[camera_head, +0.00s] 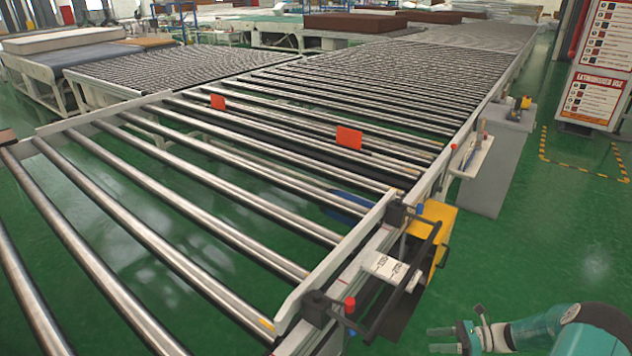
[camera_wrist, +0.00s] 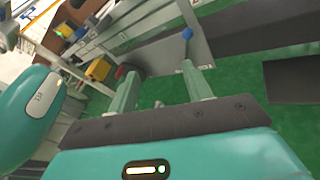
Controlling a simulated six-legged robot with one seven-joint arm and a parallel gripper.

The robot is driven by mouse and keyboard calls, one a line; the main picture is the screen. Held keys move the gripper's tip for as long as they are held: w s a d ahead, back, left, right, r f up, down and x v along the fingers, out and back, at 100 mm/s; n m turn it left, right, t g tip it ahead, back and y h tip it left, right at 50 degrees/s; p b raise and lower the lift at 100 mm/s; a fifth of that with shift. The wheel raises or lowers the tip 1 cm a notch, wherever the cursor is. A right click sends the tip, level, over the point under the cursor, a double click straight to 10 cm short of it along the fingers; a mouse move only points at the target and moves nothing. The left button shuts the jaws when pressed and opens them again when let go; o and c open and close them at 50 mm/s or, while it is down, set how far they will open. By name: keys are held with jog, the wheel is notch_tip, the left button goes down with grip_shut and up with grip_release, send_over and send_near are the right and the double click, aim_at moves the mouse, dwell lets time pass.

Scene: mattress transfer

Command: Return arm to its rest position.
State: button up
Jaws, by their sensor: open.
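My gripper (camera_head: 434,340) is at the bottom right of the head view, to the right of the conveyor's near end and over the green floor. My teal arm comes in from the right edge. In the wrist view my gripper (camera_wrist: 158,82) shows two separate fingers with only green floor between them. It is open and holds nothing. The roller conveyor (camera_head: 290,300) fills the middle of the head view, with bare metal rollers in its near part.
A yellow box (camera_head: 431,236) and a black frame bar (camera_head: 405,275) project from the conveyor's near right corner. A grey cabinet (camera_head: 497,165) stands farther back. Two orange plates (camera_head: 349,137) stick up between rollers. Green floor at the right (camera_head: 550,240) is clear. A mattress (camera_head: 62,40) lies far left.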

jog(key=s+a+r+n+g+h, duration=0.1)
jog(key=a+r+n+h, duration=0.25)
jog(key=r, duration=0.55)
jog(key=s+a+r+n+g+h, duration=0.1)
jog(key=s+a+r+n+h, duration=0.25)
jog(key=r, duration=0.55)
jog(key=a+r+n+g+h, duration=0.2)
jog(key=a+r+n+h, duration=0.1)
jog(key=a+r+n, duration=0.4)
jog(key=s+a+r+n+t+h, duration=0.2)
jog(key=s+r+n+t, duration=0.1)
jog(key=s+r+n, duration=0.2)
jog(key=s+a+r+n+t+h, duration=0.2)
jog(key=s+r+n+t+h, duration=0.1)
jog(key=s+r, duration=0.6)
jog(key=shift+s+a+r+n+t, duration=0.2)
jog(key=shift+s+n+t, duration=0.4)
jog(key=shift+s+n, duration=0.5)
jog(key=c, duration=0.3)
jog(key=shift+a, duration=0.15)
